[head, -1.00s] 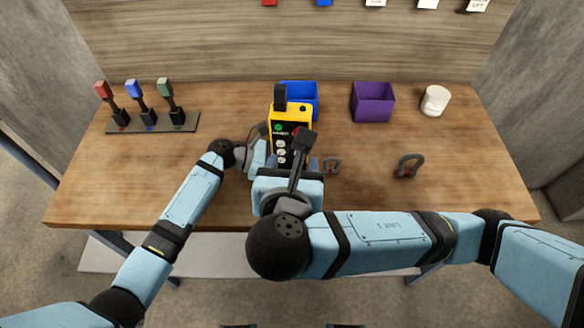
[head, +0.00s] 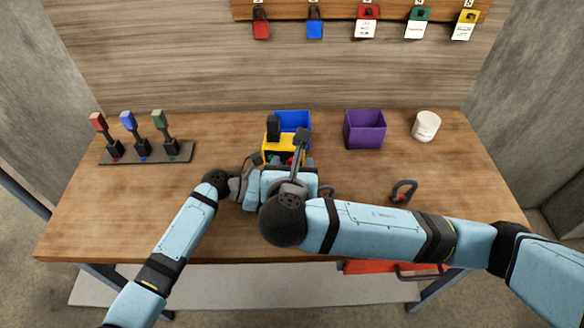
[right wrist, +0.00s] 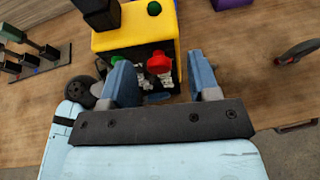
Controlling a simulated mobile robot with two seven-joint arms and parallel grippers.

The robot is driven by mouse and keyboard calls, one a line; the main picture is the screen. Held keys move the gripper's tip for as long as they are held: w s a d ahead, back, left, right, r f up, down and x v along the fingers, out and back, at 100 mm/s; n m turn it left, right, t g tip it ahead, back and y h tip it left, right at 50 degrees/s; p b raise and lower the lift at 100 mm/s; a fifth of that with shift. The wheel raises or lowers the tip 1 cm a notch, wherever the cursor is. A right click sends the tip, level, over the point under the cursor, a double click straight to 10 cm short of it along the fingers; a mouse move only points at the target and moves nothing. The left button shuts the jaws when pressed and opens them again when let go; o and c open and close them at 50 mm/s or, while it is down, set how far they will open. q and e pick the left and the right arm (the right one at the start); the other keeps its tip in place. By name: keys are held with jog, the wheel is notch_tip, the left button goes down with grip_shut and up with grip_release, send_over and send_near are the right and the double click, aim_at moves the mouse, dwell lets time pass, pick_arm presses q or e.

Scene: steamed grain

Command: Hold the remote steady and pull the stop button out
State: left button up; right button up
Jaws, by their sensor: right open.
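The yellow remote (head: 271,147) stands on the table in the head view, its front mostly hidden by my right gripper and wrist. In the right wrist view the remote (right wrist: 135,35) shows its yellow casing and dark front face. Its red stop button (right wrist: 159,63) lies between the fingers of my right gripper (right wrist: 163,80). The fingers are open, one on each side of the button, with a visible gap to it. My left gripper (head: 250,178) is at the remote's left side. Its fingertips are hidden, so its grip cannot be told.
A blue bin (head: 293,120) stands behind the remote, with a purple bin (head: 365,130) and a white cup (head: 426,126) to the right. A shackle (head: 404,191) lies at right. A lever rack (head: 147,153) is at left. The table's front left is clear.

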jog(key=c, duration=1)
jog(key=shift+s, duration=0.4)
jog(key=o, duration=1)
jog(key=v, duration=1.2)
pick_arm(q)
jog(key=o, duration=0.8)
